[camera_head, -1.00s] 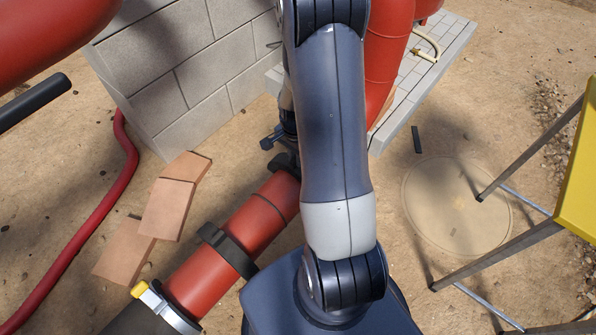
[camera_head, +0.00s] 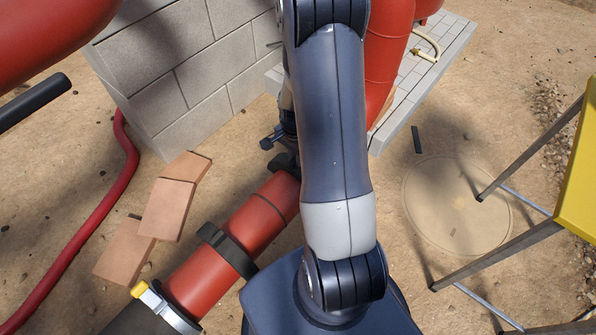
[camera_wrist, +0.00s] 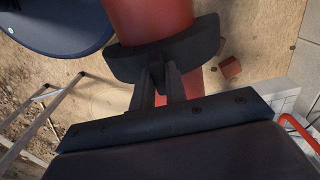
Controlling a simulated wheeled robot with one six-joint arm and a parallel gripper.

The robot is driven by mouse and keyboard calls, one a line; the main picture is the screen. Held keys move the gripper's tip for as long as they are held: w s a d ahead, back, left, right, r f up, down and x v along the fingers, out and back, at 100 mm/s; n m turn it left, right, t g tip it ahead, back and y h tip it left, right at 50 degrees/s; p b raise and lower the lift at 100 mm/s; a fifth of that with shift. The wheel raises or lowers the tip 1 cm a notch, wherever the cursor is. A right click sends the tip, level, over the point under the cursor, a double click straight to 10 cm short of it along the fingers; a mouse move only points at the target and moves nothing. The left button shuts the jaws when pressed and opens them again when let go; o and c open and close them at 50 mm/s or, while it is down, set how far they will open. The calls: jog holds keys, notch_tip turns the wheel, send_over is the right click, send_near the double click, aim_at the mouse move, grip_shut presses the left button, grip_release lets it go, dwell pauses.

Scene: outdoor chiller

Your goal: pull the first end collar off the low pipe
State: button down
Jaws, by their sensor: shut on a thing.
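The low red pipe (camera_head: 207,277) runs diagonally from the lower left to behind my arm in the head view; it also shows in the wrist view (camera_wrist: 150,18). A black end collar (camera_wrist: 190,45) sits around the pipe in the wrist view. My gripper (camera_wrist: 160,72) is shut on the raised tab of this collar. In the head view the collar (camera_head: 284,162) and my gripper (camera_head: 277,137) are partly hidden by my arm. A second black collar (camera_head: 228,250) is around the pipe further down, apart from my gripper.
A clamp with a yellow tab (camera_head: 148,296) is at the pipe's lower left. Flat terracotta tiles (camera_head: 168,208) lie beside the pipe. A grey block wall (camera_head: 190,75) stands behind, a red hose (camera_head: 115,195) lies left, and a yellow-topped stand (camera_head: 577,175) is at right.

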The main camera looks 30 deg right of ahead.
jog(key=shift+r+p, duration=0.45)
jog(key=shift+r, duration=0.2)
dwell(0.4)
jog(key=shift+r+p, duration=2.35)
jog(key=shift+r, duration=0.9)
jog(key=c, duration=2)
grip_release()
jog(key=shift+c, duration=0.2)
grip_shut()
